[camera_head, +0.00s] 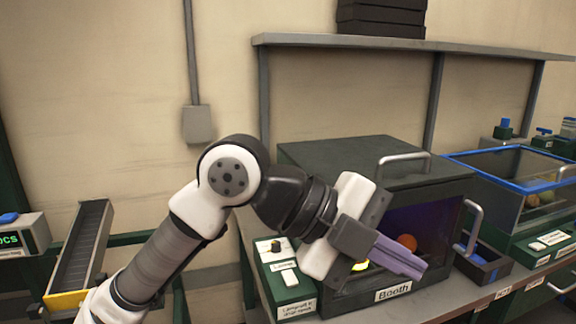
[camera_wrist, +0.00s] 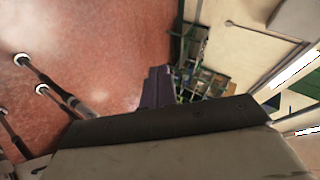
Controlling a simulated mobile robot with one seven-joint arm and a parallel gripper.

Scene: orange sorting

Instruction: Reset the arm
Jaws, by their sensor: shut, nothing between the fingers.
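My arm is raised in the middle of the head view and bends at the elbow. My gripper (camera_head: 414,268) has purple fingers that are closed together with nothing between them. It is in front of the dark green booth (camera_head: 350,155), whose front is open. In the wrist view the purple fingers (camera_wrist: 158,88) show beyond the dark gripper body, over a reddish floor. An orange (camera_head: 407,242) is inside the booth, just above the fingers in the picture. A bright yellow-green spot beside the gripper is partly hidden.
A control box (camera_head: 284,278) with a knob and switch stands left of the booth. A blue-rimmed clear bin (camera_head: 500,165) holding fruit is to the right. A grey shelf (camera_head: 400,42) runs above. A sloped chute (camera_head: 82,250) stands at the left.

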